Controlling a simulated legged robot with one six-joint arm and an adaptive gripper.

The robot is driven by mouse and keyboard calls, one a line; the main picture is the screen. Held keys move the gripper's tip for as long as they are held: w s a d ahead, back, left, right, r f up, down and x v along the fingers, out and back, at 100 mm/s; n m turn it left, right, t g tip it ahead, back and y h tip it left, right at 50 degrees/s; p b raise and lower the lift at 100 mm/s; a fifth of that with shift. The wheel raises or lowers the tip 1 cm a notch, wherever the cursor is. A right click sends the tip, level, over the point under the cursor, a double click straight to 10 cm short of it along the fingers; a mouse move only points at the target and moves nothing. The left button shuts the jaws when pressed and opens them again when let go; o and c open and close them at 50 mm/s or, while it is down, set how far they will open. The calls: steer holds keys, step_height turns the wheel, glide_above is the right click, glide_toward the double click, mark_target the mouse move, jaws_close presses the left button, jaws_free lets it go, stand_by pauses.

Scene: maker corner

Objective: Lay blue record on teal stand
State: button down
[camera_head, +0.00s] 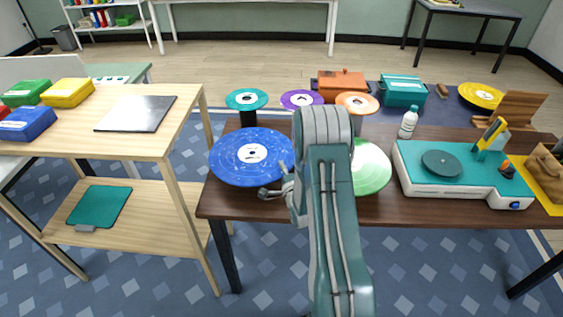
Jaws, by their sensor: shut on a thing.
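The blue record (230,166) has a white centre label and lies roughly flat at the left end of the dark wooden table (240,203). My gripper (279,187) is shut on its near right rim. The gap between record and tabletop cannot be judged from this view. The teal stand (236,101), a round teal top with a pale centre on a dark post, stands behind the blue record, apart from it in the picture. The record hides the foot of the stand's post. My arm covers part of the table's middle.
Purple (291,98) and orange (347,101) round tops stand right of the teal one. A green record (374,175) lies partly behind my arm. A bottle (408,123) and a turntable (408,174) are on the right. A light wooden shelf table (150,143) stands left.

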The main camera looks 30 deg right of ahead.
steer(key=shift+f, duration=1.1)
stand_by(1.1)
steer(key=c, duration=1.1)
jaws_free()
steer(key=shift+o, duration=0.2)
steer(key=shift+s, duration=0.1)
steer(key=shift+v, duration=5.5)
